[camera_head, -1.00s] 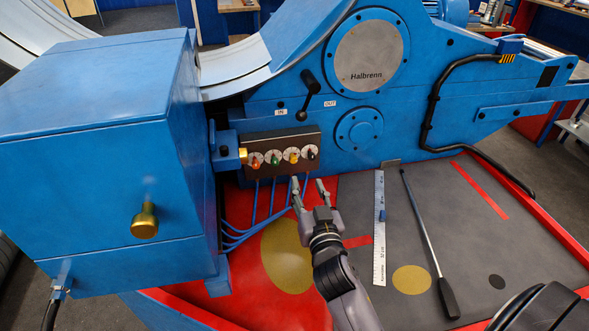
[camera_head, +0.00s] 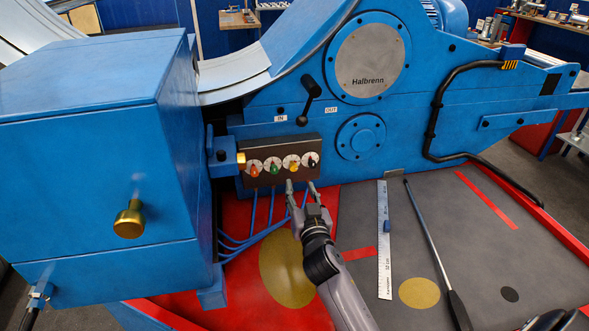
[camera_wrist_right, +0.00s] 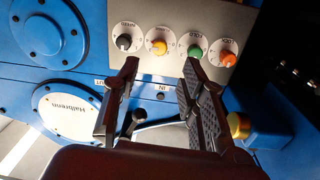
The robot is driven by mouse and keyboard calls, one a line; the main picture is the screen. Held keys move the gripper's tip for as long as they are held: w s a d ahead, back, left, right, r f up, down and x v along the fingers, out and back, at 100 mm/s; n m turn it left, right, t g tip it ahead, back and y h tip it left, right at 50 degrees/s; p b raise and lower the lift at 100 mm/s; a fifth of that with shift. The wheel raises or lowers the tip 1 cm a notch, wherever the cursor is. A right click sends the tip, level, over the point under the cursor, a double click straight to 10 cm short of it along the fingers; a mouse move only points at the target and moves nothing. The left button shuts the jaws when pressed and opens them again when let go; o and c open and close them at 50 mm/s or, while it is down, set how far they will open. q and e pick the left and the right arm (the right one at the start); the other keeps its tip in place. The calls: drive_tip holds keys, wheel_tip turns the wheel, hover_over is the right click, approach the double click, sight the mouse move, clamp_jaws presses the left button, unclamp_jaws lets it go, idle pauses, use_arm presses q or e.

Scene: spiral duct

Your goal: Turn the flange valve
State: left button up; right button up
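A dark panel (camera_head: 281,160) on the blue machine carries knobs on white dials: orange (camera_head: 254,171), green (camera_head: 274,169), yellow (camera_head: 293,166) and black (camera_head: 312,161). My right gripper (camera_head: 300,187) is open and empty just below the panel's right half in the head view. In the right wrist view the open fingers (camera_wrist_right: 160,72) point toward the panel, with the yellow knob (camera_wrist_right: 159,47) between their tips and the green knob (camera_wrist_right: 195,51) near one tip. No contact is visible. My left gripper is not in view.
A black lever (camera_head: 309,101) stands above the panel. A brass knob (camera_head: 129,219) sticks out from the blue box at left. Blue hoses (camera_head: 254,233) run below the panel. A ruler (camera_head: 384,250) and a long black-handled tool (camera_head: 434,250) lie on the deck at right.

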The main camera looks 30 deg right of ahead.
sight(294, 169)
drive_tip(key=x, duration=0.9)
drive_tip(key=shift+c, duration=0.4)
clamp_jaws()
